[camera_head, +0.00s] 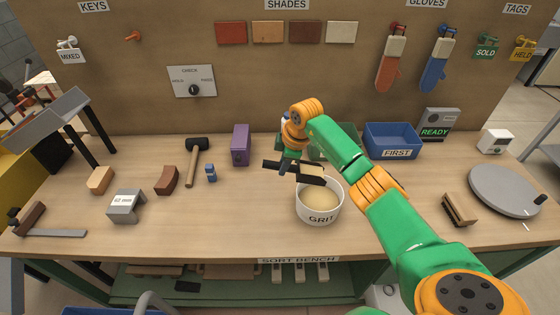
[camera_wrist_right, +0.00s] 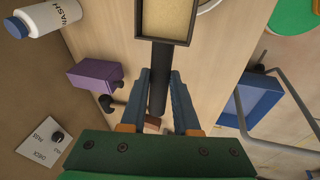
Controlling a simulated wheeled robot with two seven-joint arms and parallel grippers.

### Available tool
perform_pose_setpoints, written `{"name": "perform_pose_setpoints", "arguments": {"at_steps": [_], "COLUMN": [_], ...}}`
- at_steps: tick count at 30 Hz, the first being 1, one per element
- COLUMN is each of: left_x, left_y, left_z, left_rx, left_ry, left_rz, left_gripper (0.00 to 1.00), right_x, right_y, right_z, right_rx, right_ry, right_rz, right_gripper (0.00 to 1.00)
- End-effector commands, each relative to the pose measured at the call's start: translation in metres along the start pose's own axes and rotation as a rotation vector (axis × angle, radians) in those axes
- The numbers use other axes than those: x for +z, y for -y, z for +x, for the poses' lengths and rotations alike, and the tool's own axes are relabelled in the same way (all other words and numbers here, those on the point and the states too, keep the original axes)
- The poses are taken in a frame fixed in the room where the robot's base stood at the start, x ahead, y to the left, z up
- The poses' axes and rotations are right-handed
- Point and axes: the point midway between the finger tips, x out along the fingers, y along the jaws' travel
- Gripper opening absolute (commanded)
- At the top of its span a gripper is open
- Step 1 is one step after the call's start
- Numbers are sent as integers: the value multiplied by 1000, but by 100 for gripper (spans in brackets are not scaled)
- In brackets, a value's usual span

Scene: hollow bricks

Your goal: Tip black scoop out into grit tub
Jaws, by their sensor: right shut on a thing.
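My right gripper (camera_head: 287,168) is shut on the handle of the black scoop (camera_head: 310,175). In the right wrist view its blue fingers (camera_wrist_right: 160,78) close around the dark handle (camera_wrist_right: 158,95), and the scoop's rectangular pan holds a layer of beige grit (camera_wrist_right: 168,18). In the head view the pan is above the back part of the white grit tub (camera_head: 322,217), which is labelled GRIT and has beige grit inside. The scoop looks roughly level. A bit of white rim (camera_wrist_right: 208,6) shows beside the pan in the wrist view. My left gripper is not in view.
Behind the tub stand a green bin (camera_head: 345,138), partly hidden by my arm, and a blue bin (camera_head: 392,140) labelled FIRST. A purple block (camera_head: 240,145) and a mallet (camera_head: 194,160) are to the left. A wooden piece (camera_head: 458,210) lies to the right. The bench front-left of the tub is clear.

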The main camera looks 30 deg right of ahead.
Motion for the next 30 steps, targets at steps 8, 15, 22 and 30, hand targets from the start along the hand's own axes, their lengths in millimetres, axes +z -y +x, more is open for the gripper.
{"name": "perform_pose_setpoints", "arguments": {"at_steps": [8,15,22,30], "left_x": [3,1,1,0], "left_y": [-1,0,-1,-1], "left_z": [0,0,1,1], "left_rx": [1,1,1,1], "left_ry": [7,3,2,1], "left_rz": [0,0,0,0], "left_gripper": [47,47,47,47], "right_x": [-2,-2,11,11], "right_y": [-1,-1,2,2], "right_z": [-1,-1,-3,-6], "right_rx": [2,2,-4,-5], "right_ry": [-1,-1,-123,-156], "right_rz": [-4,-3,34,39], "right_gripper": [0,0,0,0]}}
